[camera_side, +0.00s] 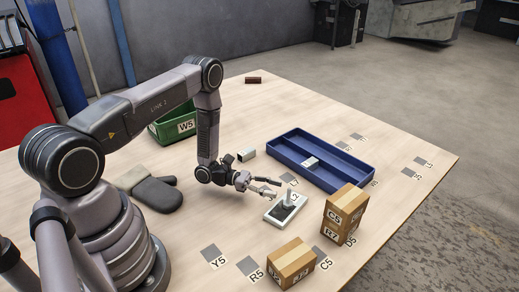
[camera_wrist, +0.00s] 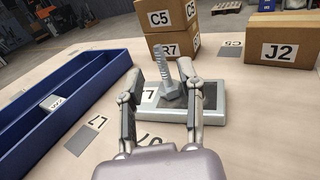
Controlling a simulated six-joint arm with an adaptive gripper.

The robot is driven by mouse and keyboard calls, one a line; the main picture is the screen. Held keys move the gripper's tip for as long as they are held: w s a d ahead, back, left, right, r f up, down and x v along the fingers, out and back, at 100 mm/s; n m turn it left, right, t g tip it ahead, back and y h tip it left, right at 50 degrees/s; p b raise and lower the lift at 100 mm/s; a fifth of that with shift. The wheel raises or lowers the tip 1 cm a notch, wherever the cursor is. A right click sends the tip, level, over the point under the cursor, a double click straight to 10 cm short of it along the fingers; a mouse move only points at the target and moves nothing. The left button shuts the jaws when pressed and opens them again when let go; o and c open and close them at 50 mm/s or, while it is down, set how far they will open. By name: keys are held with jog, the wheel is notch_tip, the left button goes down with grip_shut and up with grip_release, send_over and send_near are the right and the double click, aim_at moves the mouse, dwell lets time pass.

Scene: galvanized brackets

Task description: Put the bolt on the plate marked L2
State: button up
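A grey metal bolt (camera_wrist: 168,70) stands head down, leaning slightly, on a small plate with a pale raised rim (camera_wrist: 213,117). In the side view the plate (camera_side: 272,215) carries the label L2, and the bolt (camera_side: 288,198) rises from it. In the wrist view the label is partly hidden. My gripper (camera_wrist: 161,75) is open, its two fingers apart on either side of the bolt in the picture, with gaps visible. In the side view my gripper (camera_side: 274,188) is low, just left of the plate and bolt.
A blue divided tray (camera_side: 345,181) with a small labelled block lies behind the plate. Stacked cartons (camera_side: 343,212) stand close to its right, and another carton (camera_side: 291,263) stands in front. A green bin (camera_side: 172,128) and a dark glove (camera_side: 158,194) lie left.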

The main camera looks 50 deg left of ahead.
jog(key=v, duration=0.7)
jog(key=s+d+r+m+g+y, duration=0.25)
jog(key=r+m+g, duration=0.35)
jog(key=r, duration=0.5)
jog(key=s+d+r+m+g+y, duration=0.25)
jog(key=r+m+g, duration=0.25)
jog(key=r+m, duration=0.45)
jog(key=s+a+r+m+t+y, duration=0.2)
jog(key=s+r+m+t+y, duration=0.5)
jog(key=s+r, duration=0.8)
jog(key=s+m+y, duration=0.1)
jog(key=y, duration=0.2)
jog(key=shift+s+a+r+t+y, duration=0.25)
jog(key=shift+s+r+t+y, duration=0.05)
jog(key=shift+r, duration=0.1)
jog(key=shift+m, duration=0.25)
